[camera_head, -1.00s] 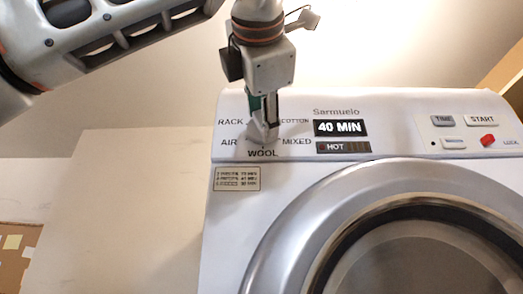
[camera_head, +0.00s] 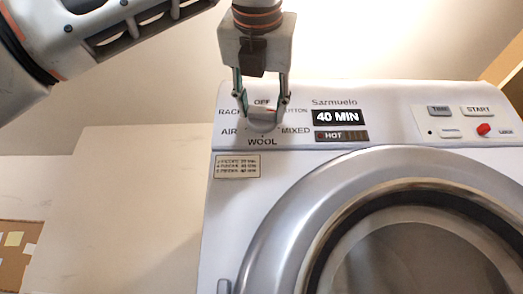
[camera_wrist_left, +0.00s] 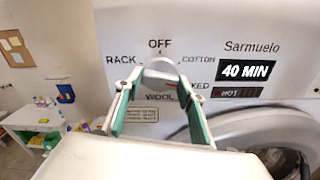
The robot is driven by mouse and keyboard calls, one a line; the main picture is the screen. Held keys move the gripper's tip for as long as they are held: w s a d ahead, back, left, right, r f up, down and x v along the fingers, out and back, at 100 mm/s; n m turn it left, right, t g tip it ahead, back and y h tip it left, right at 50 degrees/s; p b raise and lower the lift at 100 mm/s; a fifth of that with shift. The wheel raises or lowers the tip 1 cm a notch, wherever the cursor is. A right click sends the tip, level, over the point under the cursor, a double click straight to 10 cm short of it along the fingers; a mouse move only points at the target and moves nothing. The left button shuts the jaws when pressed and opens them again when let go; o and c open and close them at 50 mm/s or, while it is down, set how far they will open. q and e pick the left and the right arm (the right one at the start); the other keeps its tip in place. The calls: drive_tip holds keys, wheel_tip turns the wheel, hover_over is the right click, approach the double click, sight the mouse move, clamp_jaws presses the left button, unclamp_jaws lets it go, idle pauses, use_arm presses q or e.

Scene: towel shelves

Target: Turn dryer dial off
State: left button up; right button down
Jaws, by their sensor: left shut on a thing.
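The dryer dial (camera_head: 262,122) is a round pale knob on the dryer's control panel. The labels OFF, COTTON, MIXED, WOOL, AIR and RACK ring it. It also shows in the left wrist view (camera_wrist_left: 160,73), just below the OFF label. My left gripper (camera_head: 263,106) comes down from above, with one green-lined finger at each side of the dial, shut on it. In the left wrist view its fingers (camera_wrist_left: 157,92) straddle the knob. I cannot tell exactly where the dial points. My right gripper is not in view.
The white dryer (camera_head: 225,215) has a display (camera_head: 338,117) reading 40 MIN and a HOT strip (camera_head: 342,136) below it. START (camera_head: 478,111) and other buttons sit at the right. A small white table (camera_wrist_left: 32,119) with coloured items stands at the left in the wrist view.

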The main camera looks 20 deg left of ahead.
use_arm(q)
drive_tip(key=n, duration=0.3)
drive_tip(key=shift+a+r+n+b, duration=0.15)
drive_tip(key=shift+n+b, duration=0.2)
drive_tip(key=shift+n, duration=0.05)
drive_tip(key=n, duration=0.3)
drive_tip(key=shift+n+b, duration=0.3)
drive_tip(key=n, duration=0.3)
drive_tip(key=shift+n+b, duration=0.3)
drive_tip(key=shift+b, duration=0.05)
drive_tip(key=n, duration=0.3)
drive_tip(key=shift+n, duration=0.3)
drive_tip(key=n+b, duration=0.1)
drive_tip(key=n, duration=0.4)
drive_tip(key=shift+n, duration=0.3)
